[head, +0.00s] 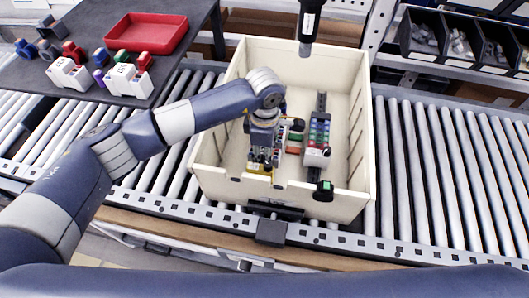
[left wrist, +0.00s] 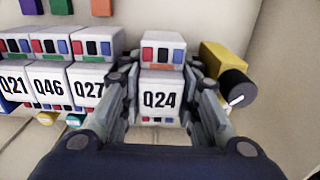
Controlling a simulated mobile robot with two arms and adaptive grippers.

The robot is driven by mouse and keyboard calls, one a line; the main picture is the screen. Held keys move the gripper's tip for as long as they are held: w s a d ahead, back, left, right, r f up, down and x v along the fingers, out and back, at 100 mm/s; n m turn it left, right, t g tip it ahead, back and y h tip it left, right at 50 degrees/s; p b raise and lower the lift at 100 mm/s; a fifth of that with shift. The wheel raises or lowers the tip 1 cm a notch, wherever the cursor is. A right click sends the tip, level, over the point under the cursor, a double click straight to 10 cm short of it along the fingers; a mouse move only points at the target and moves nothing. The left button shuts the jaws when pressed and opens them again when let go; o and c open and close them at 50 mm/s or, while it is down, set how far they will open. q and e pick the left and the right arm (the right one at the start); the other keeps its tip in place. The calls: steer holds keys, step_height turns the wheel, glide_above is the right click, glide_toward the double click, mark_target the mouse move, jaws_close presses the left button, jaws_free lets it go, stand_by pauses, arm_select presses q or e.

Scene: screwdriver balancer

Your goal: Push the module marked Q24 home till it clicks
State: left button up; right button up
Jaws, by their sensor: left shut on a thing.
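The white module marked Q24 (left wrist: 160,104) stands between the fingers of my left gripper (left wrist: 165,95) in the left wrist view. The fingers are shut on its two sides. Its top has red, dark and blue patches. White modules marked Q27 (left wrist: 88,90), Q46 (left wrist: 47,88) and Q21 (left wrist: 12,86) stand in a row to its left, with a finger in the gap beside Q27. The seat under Q24 is hidden. In the head view my left gripper (head: 262,160) reaches down inside the cream crate. My right gripper is not in view.
The cream crate (head: 210,180) stands on a roller conveyor (head: 420,170). A yellow part with a black cylinder (left wrist: 238,88) is close right of the gripper. A dark tool (head: 308,25) hangs above the crate's back edge. A red tray (head: 147,33) is at the upper left.

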arm_select(q)
steer(key=shift+f, duration=0.1)
stand_by(0.6)
steer(key=shift+f+b, duration=0.3)
stand_by(0.3)
steer(key=shift+f+b, duration=0.1)
steer(key=shift+b, duration=0.3)
jaws_close()
steer(key=o, duration=1.3)
jaws_free()
steer(key=shift+c, duration=0.2)
steer(key=shift+s, duration=0.1)
